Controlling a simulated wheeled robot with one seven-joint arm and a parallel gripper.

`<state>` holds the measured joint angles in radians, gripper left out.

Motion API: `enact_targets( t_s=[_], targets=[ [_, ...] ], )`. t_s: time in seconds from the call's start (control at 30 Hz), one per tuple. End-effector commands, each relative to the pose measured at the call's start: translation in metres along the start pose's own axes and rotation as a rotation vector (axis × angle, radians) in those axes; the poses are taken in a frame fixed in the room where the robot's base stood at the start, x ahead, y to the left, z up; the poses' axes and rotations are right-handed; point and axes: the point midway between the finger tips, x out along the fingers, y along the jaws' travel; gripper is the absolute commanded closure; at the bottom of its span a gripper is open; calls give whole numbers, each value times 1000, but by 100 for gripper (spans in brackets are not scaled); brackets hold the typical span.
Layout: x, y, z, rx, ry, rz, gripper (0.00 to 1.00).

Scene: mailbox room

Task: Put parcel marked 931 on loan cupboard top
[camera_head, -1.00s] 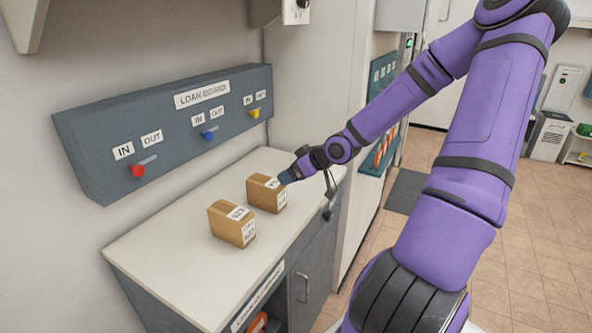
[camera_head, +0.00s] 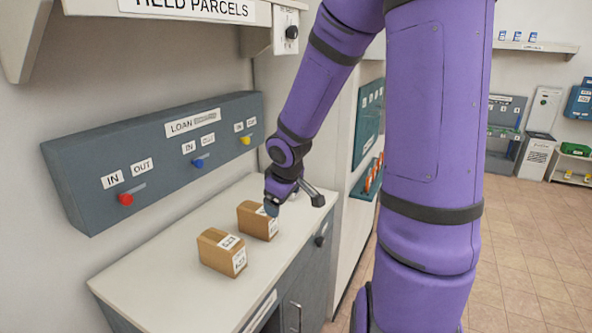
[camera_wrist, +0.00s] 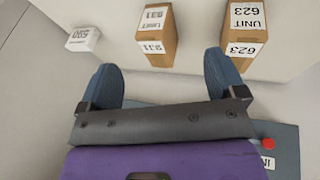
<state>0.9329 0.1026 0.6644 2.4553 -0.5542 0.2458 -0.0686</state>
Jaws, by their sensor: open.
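The parcel marked 931 (camera_wrist: 157,38) is a brown box with white labels. In the wrist view it stands ahead of the gap between my gripper's (camera_wrist: 161,62) open blue fingers, apart from them. In the head view I take it to be the farther brown box (camera_head: 252,220) on the white cupboard top (camera_head: 160,285), below the loan board (camera_head: 170,150). My gripper (camera_head: 272,206) points down there and overlaps its upper right corner; its labels are partly hidden. Nothing is held.
A brown parcel marked 623 (camera_wrist: 243,35) stands beside it, nearer in the head view (camera_head: 222,252). A small white labelled box (camera_wrist: 83,39) is on the other side. The held parcels shelf (camera_head: 190,10) overhangs above. The front left of the top is clear.

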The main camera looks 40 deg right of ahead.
Motion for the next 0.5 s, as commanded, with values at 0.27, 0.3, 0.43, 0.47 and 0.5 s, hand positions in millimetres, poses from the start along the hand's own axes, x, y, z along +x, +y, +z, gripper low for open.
enact_targets(
  t_s=[0.27,0.3,0.43,0.47,0.5],
  targets=[
    [-86,-27,2,77,-44,122,11],
    [-98,-32,3,94,-42,130,11],
    [-139,-50,11,153,-21,137,11],
    [-148,-54,14,166,-14,134,11],
    [-160,-61,17,185,-3,127,11]
  ],
)
